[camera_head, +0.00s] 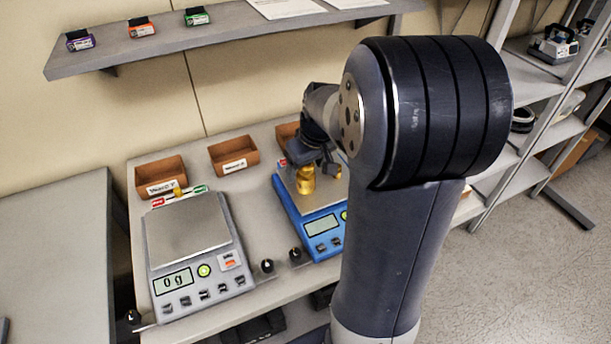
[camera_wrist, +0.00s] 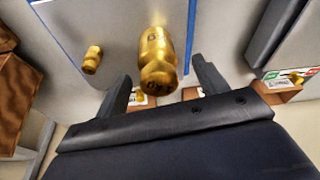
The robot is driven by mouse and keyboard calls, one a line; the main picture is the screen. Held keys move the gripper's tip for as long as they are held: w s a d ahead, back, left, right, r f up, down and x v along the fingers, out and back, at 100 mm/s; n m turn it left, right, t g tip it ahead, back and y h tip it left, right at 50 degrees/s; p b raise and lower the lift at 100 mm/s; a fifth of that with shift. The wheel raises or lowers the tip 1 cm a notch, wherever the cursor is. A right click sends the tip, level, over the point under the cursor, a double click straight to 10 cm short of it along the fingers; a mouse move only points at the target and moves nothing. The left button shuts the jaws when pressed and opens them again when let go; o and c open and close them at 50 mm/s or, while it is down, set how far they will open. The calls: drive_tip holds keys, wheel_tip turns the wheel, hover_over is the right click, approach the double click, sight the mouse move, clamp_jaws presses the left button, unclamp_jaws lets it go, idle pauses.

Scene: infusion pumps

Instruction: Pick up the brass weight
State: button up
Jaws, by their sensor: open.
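A large brass weight (camera_head: 306,182) stands on the metal plate of the blue scale (camera_head: 316,216). In the wrist view the large brass weight (camera_wrist: 156,58) appears between my two fingers, with a gap on both sides. A smaller brass weight (camera_head: 335,172) stands on the same plate to its right; it also shows in the wrist view (camera_wrist: 92,60). My gripper (camera_wrist: 162,74) is open and holds nothing. In the head view my gripper (camera_head: 308,162) is low over the plate at the large weight, and my arm partly covers the blue scale.
A grey scale (camera_head: 188,237) reading 0 g stands at left, a small brass weight (camera_head: 178,192) behind it. Brown bins (camera_head: 161,176) (camera_head: 234,155) line the table's back. Two black knobbed items (camera_head: 267,266) (camera_head: 295,256) sit between the scales. A wall shelf (camera_head: 200,38) hangs above.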

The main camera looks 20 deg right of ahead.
drive_tip(key=shift+x, duration=1.45)
drive_tip(key=shift+r, duration=0.1)
drive_tip(key=c, duration=1.5)
